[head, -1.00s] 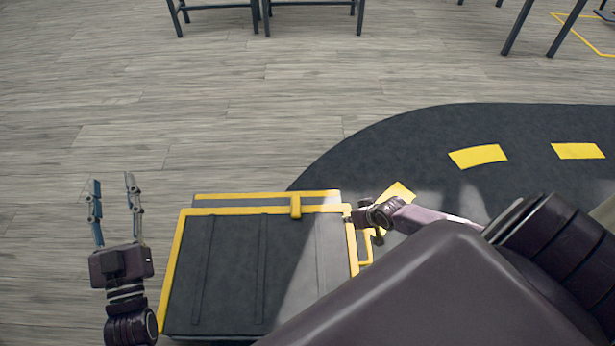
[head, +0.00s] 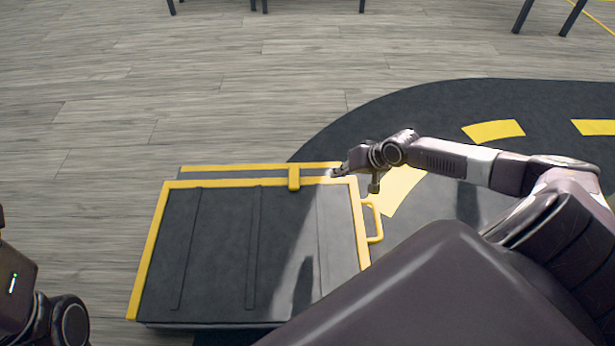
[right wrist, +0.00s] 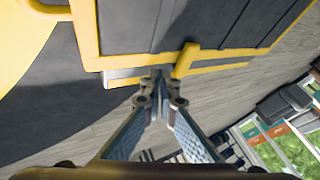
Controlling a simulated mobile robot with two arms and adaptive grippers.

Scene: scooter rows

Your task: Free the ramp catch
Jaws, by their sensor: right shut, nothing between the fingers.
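The ramp (head: 225,245) is a dark ribbed panel with yellow edging, lying in front of me in the head view. Its catch (head: 294,177) is a short yellow bar across the double yellow strip at the far edge. My right gripper (head: 337,171) is shut and empty at the far right corner, right of the catch. In the right wrist view its closed fingertips (right wrist: 158,76) are over the ramp edge, close beside the catch (right wrist: 186,58); I cannot tell whether they touch. My left gripper (head: 15,285) is cut off at the left edge, its fingertips hidden.
A yellow loop handle (head: 375,222) sticks out from the ramp's right side. A dark floor mat (head: 440,115) with yellow dashes lies behind and to the right. The wooden floor (head: 200,90) beyond is clear up to some furniture legs at the top.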

